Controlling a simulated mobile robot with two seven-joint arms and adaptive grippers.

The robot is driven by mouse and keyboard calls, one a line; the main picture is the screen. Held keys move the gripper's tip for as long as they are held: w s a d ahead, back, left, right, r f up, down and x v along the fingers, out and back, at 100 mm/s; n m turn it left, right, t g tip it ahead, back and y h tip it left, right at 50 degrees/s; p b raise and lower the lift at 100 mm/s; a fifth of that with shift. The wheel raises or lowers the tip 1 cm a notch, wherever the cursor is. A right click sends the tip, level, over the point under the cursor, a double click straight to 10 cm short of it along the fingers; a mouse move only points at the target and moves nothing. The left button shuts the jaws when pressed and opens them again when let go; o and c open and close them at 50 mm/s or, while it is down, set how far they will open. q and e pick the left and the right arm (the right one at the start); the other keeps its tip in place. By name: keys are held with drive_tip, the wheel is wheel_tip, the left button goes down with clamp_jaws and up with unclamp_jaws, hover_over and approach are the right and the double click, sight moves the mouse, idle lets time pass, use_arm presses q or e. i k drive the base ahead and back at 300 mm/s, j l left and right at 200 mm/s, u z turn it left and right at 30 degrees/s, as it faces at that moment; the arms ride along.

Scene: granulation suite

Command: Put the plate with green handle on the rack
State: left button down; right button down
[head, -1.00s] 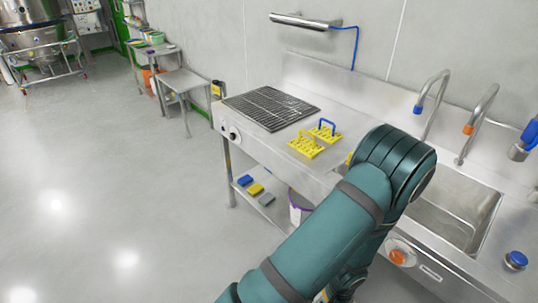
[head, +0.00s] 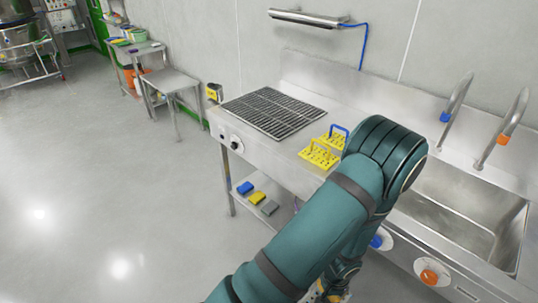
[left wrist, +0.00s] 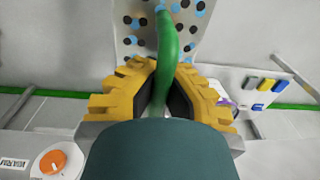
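My left gripper (left wrist: 160,88) is shut on the green handle (left wrist: 168,45) in the left wrist view. A pale perforated plate (left wrist: 136,42), whose holes look black and blue, shows beyond the handle. In the head view, my teal arm bends down from its elbow and only part of its gripper end shows at the bottom edge; the held plate is hidden there. A dark slatted grate (head: 274,111), which looks like the rack, lies on the left of the steel counter. My right gripper is not in view.
A yellow plate with a yellow handle (head: 318,154) and one with a blue handle (head: 340,132) stand right of the grate. Sponges (head: 257,197) lie on the lower shelf. A sink (head: 450,215) with taps (head: 502,137) is at right. Open floor (head: 100,190) lies left.

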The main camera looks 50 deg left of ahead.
sight(268, 110)
drive_tip(key=j, duration=0.85)
drive_tip(key=j+z, duration=0.15)
drive_tip(key=j, duration=1.55)
drive_tip(key=k+j+z, duration=0.15)
drive_tip(key=j, duration=1.5)
drive_tip(key=z, duration=0.05)
